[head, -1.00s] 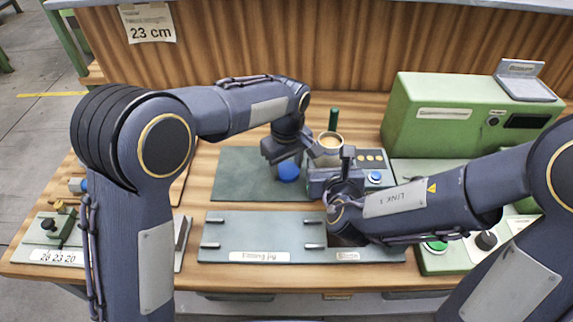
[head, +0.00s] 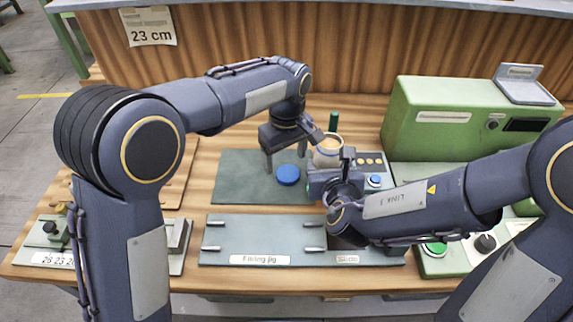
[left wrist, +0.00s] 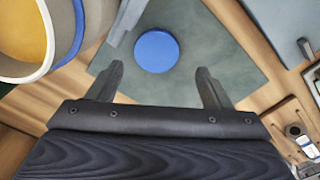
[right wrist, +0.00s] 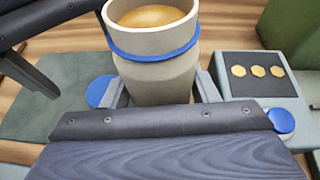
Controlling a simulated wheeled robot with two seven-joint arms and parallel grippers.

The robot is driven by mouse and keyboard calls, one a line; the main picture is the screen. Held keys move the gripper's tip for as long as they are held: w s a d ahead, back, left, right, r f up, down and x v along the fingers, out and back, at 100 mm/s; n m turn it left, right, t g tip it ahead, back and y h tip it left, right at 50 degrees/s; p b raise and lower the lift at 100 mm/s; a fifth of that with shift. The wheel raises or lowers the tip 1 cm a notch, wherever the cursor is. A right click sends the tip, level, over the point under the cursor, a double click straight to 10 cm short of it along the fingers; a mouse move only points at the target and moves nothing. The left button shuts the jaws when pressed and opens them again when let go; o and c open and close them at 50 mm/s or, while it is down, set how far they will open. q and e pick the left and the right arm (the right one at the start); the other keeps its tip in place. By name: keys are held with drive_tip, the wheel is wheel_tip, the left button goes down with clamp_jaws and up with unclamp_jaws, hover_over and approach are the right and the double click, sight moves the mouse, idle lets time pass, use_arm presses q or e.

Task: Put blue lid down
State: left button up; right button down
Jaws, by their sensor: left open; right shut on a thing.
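The blue lid (head: 288,174) lies flat on the dark green mat (head: 235,185). It also shows in the left wrist view (left wrist: 156,51), ahead of my fingers. My right gripper (right wrist: 160,98) is shut on a beige cup (right wrist: 160,75) with a blue band and tan contents. The cup (head: 327,150) stands upright to the right of the lid in the head view.
A grey filling jig plate (head: 270,225) with metal pins lies in front of the mat. A grey panel with a blue button (head: 375,180) is right of the cup. A green machine (head: 440,125) stands at the right. A dark green cylinder (head: 333,121) stands behind the cup.

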sight(287, 174)
drive_tip(key=shift+r+p, duration=0.4)
drive_tip(key=shift+r, duration=0.1)
use_arm(q)
wheel_tip(287, 174, up, 8)
drive_tip(key=shift+d, duration=0.2)
